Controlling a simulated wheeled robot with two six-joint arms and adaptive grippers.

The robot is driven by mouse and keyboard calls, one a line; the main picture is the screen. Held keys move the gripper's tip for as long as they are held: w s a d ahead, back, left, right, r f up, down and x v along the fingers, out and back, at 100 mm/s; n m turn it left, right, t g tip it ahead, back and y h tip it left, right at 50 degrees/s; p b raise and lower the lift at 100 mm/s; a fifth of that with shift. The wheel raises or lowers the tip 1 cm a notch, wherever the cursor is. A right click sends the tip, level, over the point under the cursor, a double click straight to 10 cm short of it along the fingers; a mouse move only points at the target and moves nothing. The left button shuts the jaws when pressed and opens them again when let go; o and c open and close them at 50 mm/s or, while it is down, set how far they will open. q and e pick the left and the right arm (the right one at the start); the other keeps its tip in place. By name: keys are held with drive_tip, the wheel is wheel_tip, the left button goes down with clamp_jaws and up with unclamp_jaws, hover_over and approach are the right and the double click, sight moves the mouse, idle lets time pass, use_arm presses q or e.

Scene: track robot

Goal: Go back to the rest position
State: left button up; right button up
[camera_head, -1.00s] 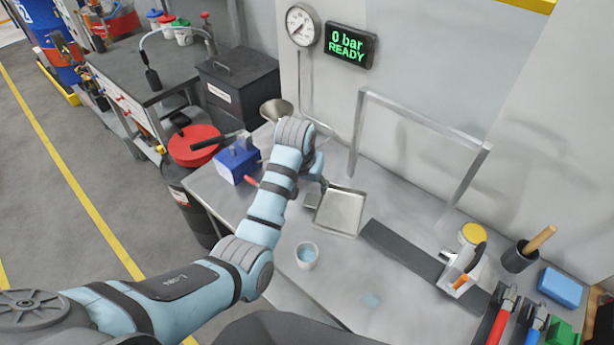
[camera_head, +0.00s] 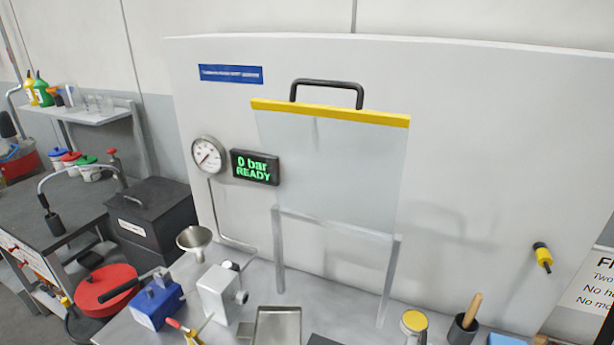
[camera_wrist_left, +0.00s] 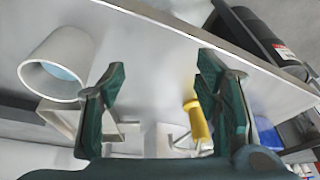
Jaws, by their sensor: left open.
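My left gripper (camera_wrist_left: 159,72) shows in the left wrist view with its two dark green fingers spread apart. No object is seen between the fingertips. A white cup (camera_wrist_left: 84,40) with blue inside stands to the left of the fingers, apart from them. A yellow handle-like part (camera_wrist_left: 194,118) appears behind the right finger and is partly hidden. My left arm is out of the head view, and my right gripper is in neither view.
In the head view, a metal tray (camera_head: 278,325), a white valve block (camera_head: 221,290), a blue box (camera_head: 156,303) and a funnel (camera_head: 195,240) stand on the bench. A clear shield with a yellow bar (camera_head: 330,112) rises behind. The display (camera_head: 255,167) reads 0 bar READY.

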use_arm(q)
drive_tip(key=s+a+m, duration=0.1)
drive_tip(key=s+a, duration=0.1)
drive_tip(key=s, duration=1.6)
wheel_tip(320, 180, down, 19)
drive_tip(key=s+a+g+b, duration=0.1)
drive_tip(key=a+b, duration=0.1)
drive_tip(key=s+f+g+b, duration=0.1)
drive_tip(key=s+f, duration=1.3)
drive_tip(key=f, duration=0.2)
drive_tip(key=shift+s+a, duration=0.4)
